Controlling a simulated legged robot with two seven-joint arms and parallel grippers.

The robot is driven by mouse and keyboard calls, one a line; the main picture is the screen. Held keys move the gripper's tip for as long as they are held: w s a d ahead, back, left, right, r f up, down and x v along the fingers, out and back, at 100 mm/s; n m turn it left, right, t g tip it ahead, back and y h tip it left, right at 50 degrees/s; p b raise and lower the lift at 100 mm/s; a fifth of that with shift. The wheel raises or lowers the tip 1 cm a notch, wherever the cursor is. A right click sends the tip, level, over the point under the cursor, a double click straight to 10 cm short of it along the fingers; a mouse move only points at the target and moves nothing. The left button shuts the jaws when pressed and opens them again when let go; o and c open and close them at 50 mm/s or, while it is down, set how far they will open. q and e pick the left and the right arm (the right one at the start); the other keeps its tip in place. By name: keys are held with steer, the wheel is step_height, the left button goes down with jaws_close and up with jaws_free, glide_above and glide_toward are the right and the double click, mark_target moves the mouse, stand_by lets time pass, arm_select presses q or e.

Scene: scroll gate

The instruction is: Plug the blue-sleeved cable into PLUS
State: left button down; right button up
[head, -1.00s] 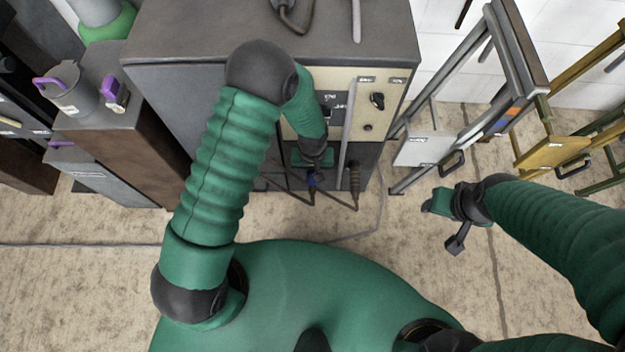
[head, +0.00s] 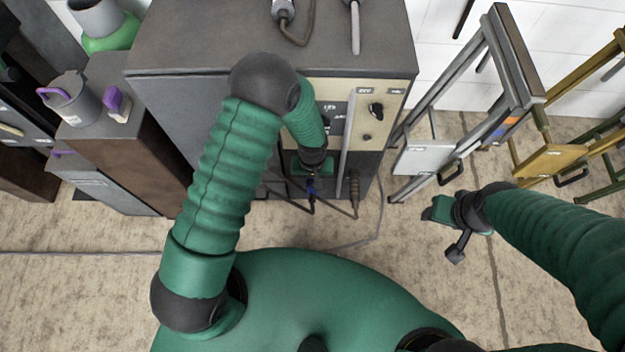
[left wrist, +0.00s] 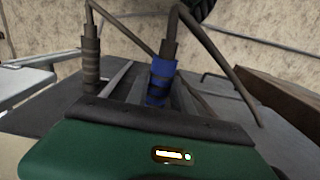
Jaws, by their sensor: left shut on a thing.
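The blue-sleeved cable (head: 311,188) hangs low in front of the cabinet. In the left wrist view its blue sleeve (left wrist: 160,82) stands just past the edge of my green hand. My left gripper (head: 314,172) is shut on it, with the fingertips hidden. A second cable with a dark grey sleeve (head: 354,185) is to its right, and it also shows in the left wrist view (left wrist: 91,66). The cabinet's cream panel (head: 385,100) has small labels that I cannot read, so PLUS is not identifiable.
The grey cabinet (head: 170,110) stands ahead, with cabled tools on top. A brown-sided cabinet (head: 150,160) with a grey canister (head: 75,98) is at left. A metal frame (head: 515,70) and yellow frame (head: 545,160) stand at right. Bare floor lies between.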

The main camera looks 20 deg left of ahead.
arm_select(q)
steer(key=shift+w, duration=0.25)
stand_by(0.3)
steer(key=shift+r+p, duration=0.1)
steer(key=shift+p, duration=0.2)
steer(key=shift+w+a, duration=0.15)
steer(key=shift+w, duration=0.05)
stand_by(0.4)
stand_by(0.5)
steer(key=shift+s+p, duration=0.15)
steer(key=shift+p, duration=0.5)
steer(key=shift+w, duration=0.2)
stand_by(0.8)
steer(key=c, duration=0.9)
jaws_free()
steer(key=shift+c, duration=0.2)
